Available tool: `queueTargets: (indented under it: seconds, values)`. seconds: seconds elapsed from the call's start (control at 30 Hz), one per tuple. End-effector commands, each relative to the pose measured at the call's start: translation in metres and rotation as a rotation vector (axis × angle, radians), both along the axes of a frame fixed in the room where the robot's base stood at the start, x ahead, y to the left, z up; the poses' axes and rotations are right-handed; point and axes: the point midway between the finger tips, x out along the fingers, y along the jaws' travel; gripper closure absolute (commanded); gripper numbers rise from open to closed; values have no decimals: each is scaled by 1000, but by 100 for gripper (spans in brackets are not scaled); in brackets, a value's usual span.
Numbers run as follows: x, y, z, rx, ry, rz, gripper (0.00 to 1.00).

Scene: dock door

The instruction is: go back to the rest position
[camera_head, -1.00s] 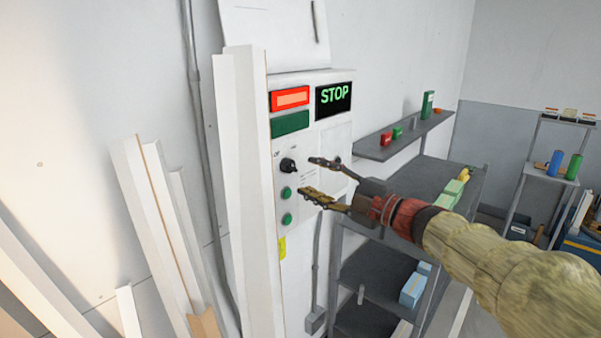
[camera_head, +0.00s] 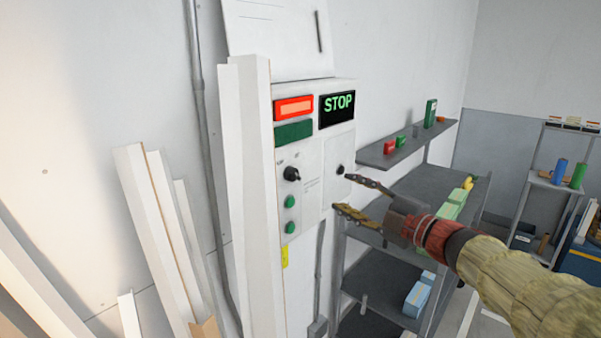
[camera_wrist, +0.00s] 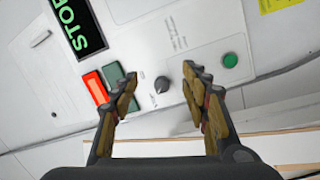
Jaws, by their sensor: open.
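My gripper (camera_head: 341,194) is open and empty, in front of the right part of the wall control panel (camera_head: 313,186) in the head view. The panel has a black rotary knob (camera_head: 292,174), two green buttons (camera_head: 290,201), a lit red lamp (camera_head: 294,108), a dark green lamp (camera_head: 294,132) and a display reading STOP (camera_head: 338,107). In the wrist view, the two fingers (camera_wrist: 160,93) stand apart with the knob (camera_wrist: 162,86) showing between them. One green button (camera_wrist: 230,60) shows to the right of the fingers, and nothing is held.
White profiles stand upright against the panel's left side (camera_head: 250,200), with more leaning boards (camera_head: 150,220) further left. A grey shelf unit (camera_head: 405,150) with small boxes stands right of the panel, behind my arm. Another shelf (camera_head: 540,180) stands at the far right.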

Motion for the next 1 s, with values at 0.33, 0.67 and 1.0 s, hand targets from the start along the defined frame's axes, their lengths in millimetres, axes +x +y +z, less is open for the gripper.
queueTargets:
  seconds: [0.33, 0.67, 1.0]
  values:
    - [19, -131, -67, 201, 277, -581, 54]
    - [-72, -191, -140, 452, 607, -1039, 54]
    - [-223, -141, -217, 702, 1056, -1313, 54]
